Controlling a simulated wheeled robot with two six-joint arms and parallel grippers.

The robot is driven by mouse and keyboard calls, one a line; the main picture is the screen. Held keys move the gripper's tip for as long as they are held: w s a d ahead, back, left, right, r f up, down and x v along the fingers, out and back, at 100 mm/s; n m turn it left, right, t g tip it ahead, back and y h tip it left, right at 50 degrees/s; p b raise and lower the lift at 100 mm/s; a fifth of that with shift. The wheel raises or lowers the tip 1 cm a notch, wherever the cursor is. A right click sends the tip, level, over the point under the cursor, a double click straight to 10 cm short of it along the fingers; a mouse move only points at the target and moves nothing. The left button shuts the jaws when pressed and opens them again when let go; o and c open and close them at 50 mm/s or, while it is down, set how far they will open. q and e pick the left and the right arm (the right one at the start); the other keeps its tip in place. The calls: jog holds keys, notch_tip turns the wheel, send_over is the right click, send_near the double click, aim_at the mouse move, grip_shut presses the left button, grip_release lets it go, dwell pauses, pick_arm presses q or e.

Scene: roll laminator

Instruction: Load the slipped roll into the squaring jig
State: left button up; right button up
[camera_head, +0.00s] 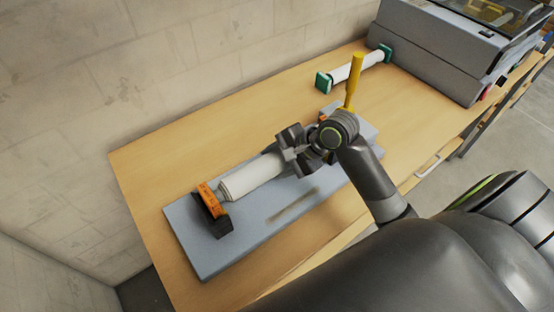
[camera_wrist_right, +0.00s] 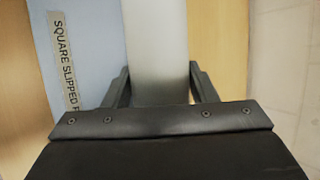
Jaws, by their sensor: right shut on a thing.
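A white roll (camera_head: 250,177) lies lengthwise above the grey-blue squaring jig (camera_head: 202,259). My right gripper (camera_head: 288,152) is shut around the roll near its right end, and the roll (camera_wrist_right: 155,50) also runs between the fingers in the right wrist view. The roll's left end is beside the orange-topped black end block (camera_head: 212,210) of the jig. I cannot tell whether the roll rests in the block. The jig's far end block is mostly hidden behind my right wrist. A label on the jig (camera_wrist_right: 65,60) reads "SQUARE SLIPPED", the rest cut off. My left gripper is not in view.
Another white roll with green end pieces (camera_head: 354,70) lies at the back of the wooden table (camera_head: 150,160). A yellow upright handle (camera_head: 354,78) stands behind my right wrist. The grey laminator (camera_head: 432,55) stands at the back right. A wall borders the table's left side.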

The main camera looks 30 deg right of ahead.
jog(key=shift+f, duration=0.15)
jog(key=shift+f, duration=0.35)
jog(key=o, duration=1.5)
jog(key=shift+o, duration=0.2)
jog(key=shift+r, duration=0.25)
jog(key=p+v, duration=0.1)
jog(key=v, duration=1.1)
jog(key=shift+r, duration=0.3)
